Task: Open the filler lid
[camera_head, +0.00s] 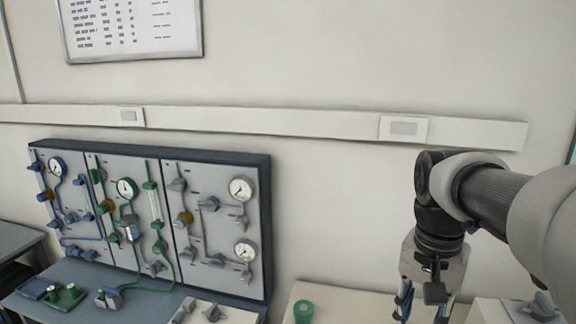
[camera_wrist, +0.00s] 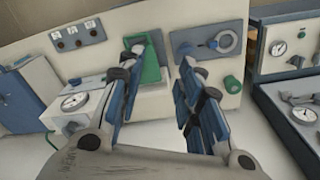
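My gripper (camera_wrist: 163,60) is open and empty, with a clear gap between its two blue-padded fingers. In the head view my gripper (camera_head: 423,302) hangs downward at the lower right, its fingertips near or past the bottom edge. No part is clearly marked as the filler lid. In the wrist view a green framed piece (camera_wrist: 150,72) sits on a cream cabinet front, just beyond the left fingertip and partly hidden by it. A green knob (camera_wrist: 232,84) is right of the fingers. In the head view a round green cap (camera_head: 303,312) stands on a cream top.
A blue-grey panel (camera_wrist: 208,41) with a round dial is behind the right finger. Gauges (camera_wrist: 75,102) stand at the left, with more equipment at the right.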

